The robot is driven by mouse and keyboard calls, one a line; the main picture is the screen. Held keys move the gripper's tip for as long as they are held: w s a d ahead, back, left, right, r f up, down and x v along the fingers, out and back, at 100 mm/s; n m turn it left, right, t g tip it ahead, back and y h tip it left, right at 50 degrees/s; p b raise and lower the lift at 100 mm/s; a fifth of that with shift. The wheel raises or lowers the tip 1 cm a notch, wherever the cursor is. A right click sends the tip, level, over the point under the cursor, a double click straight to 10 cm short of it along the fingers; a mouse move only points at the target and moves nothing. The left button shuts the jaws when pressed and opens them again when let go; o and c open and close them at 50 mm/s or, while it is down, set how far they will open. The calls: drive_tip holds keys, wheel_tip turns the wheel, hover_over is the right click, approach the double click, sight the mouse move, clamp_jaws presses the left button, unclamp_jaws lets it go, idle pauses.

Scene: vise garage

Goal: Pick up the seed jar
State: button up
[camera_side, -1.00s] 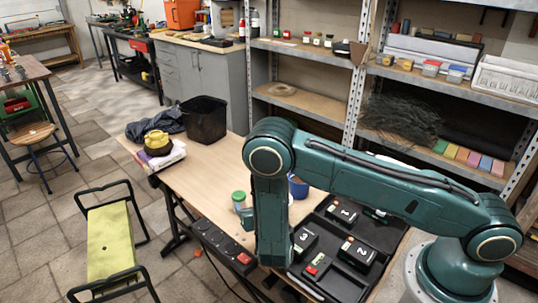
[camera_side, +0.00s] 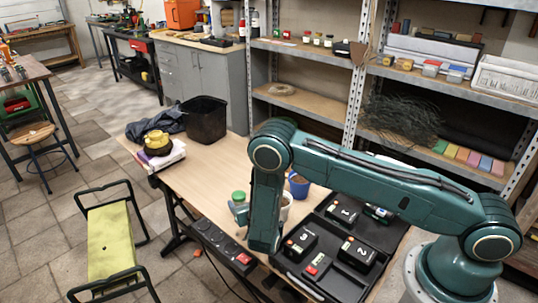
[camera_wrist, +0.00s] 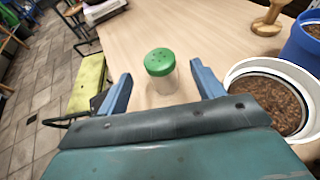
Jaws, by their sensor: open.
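The seed jar, a small clear jar with a green perforated lid (camera_wrist: 160,62), stands upright on the wooden table. In the side view its green lid (camera_side: 238,196) shows just left of my lower arm; the jar's body is partly covered by my gripper. In the wrist view my gripper (camera_wrist: 161,80) is open, one blue-grey finger on each side of the jar. There is a gap between the jar and each finger, and nothing is held. I cannot tell the exact fingertip height against the jar.
A white pot of brown granules (camera_wrist: 268,98) stands close to the right finger. A blue pot (camera_side: 298,186) and a wooden knob-shaped tool (camera_wrist: 270,20) are beyond it. A black tray with numbered boxes (camera_side: 325,272) lies right of my arm. The table (camera_side: 200,178) is clear left of the jar.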

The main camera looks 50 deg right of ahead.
sight(237, 193)
drive_tip(key=shift+x, duration=1.25)
drive_tip(key=shift+x, duration=2.6)
drive_tip(key=c, duration=1.1)
wheel_tip(237, 193, up, 20)
drive_tip(key=shift+f, duration=0.1)
